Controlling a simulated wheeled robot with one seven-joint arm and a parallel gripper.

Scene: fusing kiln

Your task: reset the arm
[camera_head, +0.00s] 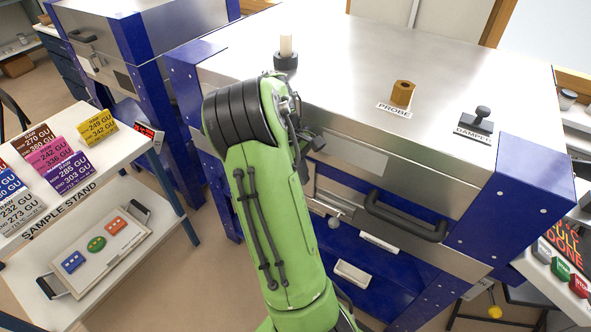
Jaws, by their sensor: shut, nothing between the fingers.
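My green arm (275,220) rises from the bottom of the picture and bends at a dark ribbed joint in front of the kiln. My gripper cannot be made out; the far end of the arm is hidden behind its own links. The steel-and-blue kiln (365,75) stands close behind the arm. Its dark front handle (405,217) is to the right of the arm. On its top are a white upright rod in a dark collar (286,55), a brown hexagonal piece (403,93) by the PROBE label, and a black knob (481,117) by the DAMPER label.
The sample stand (100,175) at left holds several coloured cards, with a tray (97,250) on its lower shelf. A second blue-framed kiln (140,40) stands behind. A panel with coloured buttons (560,270) is at right. Floor shows between stand and arm.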

